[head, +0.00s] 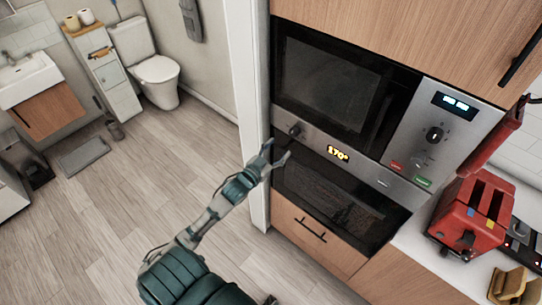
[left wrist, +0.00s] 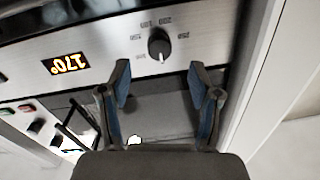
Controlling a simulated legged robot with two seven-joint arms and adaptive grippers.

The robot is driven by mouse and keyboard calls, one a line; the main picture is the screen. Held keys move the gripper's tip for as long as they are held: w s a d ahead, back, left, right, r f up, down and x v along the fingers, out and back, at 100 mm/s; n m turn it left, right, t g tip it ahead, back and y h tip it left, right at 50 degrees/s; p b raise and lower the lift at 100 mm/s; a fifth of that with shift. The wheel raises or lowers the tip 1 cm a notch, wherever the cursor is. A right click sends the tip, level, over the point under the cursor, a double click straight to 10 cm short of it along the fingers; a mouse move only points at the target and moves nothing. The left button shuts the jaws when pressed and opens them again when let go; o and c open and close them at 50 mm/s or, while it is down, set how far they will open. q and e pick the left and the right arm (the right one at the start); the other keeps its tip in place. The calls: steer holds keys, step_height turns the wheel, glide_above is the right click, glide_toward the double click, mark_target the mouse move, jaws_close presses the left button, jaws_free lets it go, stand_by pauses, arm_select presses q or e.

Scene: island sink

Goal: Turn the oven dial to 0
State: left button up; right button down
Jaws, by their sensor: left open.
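The oven (head: 330,190) is built into a tall wooden cabinet below a microwave. Its dial (head: 295,129) is a small dark knob at the left end of the steel control strip. My left gripper (head: 276,156) is open and empty, just below and left of the dial. In the left wrist view its two fingers (left wrist: 160,80) are spread, with the dial beyond their tips, apart from them. My right gripper does not show.
The microwave (head: 345,85) with its own knob and buttons sits above the oven. A red toaster (head: 472,215) stands on the counter at the right. A drawer handle (head: 311,230) sticks out below the oven. The floor (head: 90,230) to the left is open.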

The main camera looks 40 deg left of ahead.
arm_select(q)
steer(key=s, duration=0.4)
steer(key=shift+s+a+f, duration=0.1)
steer(key=shift+s, duration=0.05)
steer(key=s+a+f+n+g+y, duration=0.1)
steer(key=a+f+g, duration=0.15)
steer(key=f, duration=1.05)
steer(key=s+a+f+n+g+y, duration=0.1)
steer(key=f+g, duration=0.2)
steer(key=f, duration=1)
steer(key=s+d+f+g, duration=0.1)
steer(key=s+f+g, duration=0.1)
steer(key=s+f, duration=0.5)
steer(key=s+d+f+g, duration=0.2)
steer(key=f, duration=1)
steer(key=s+d+f+g, duration=0.2)
steer(key=s+d+f, duration=0.2)
steer(key=s, duration=0.6)
steer(key=s+d+f+m+g+h, duration=0.1)
steer(key=s+d+f+g, duration=0.2)
steer(key=s+f, duration=0.6)
steer(key=s+d+f+g, duration=0.2)
steer(key=s+d+f, duration=0.3)
steer(key=s, duration=0.8)
step_height(320, 180, down, 2)
steer(key=shift+s+d+f+m+b, duration=0.15)
steer(key=shift+d+f+m+b, duration=0.05)
steer(key=shift+d+m+b, duration=0.1)
steer(key=shift+g, duration=0.25)
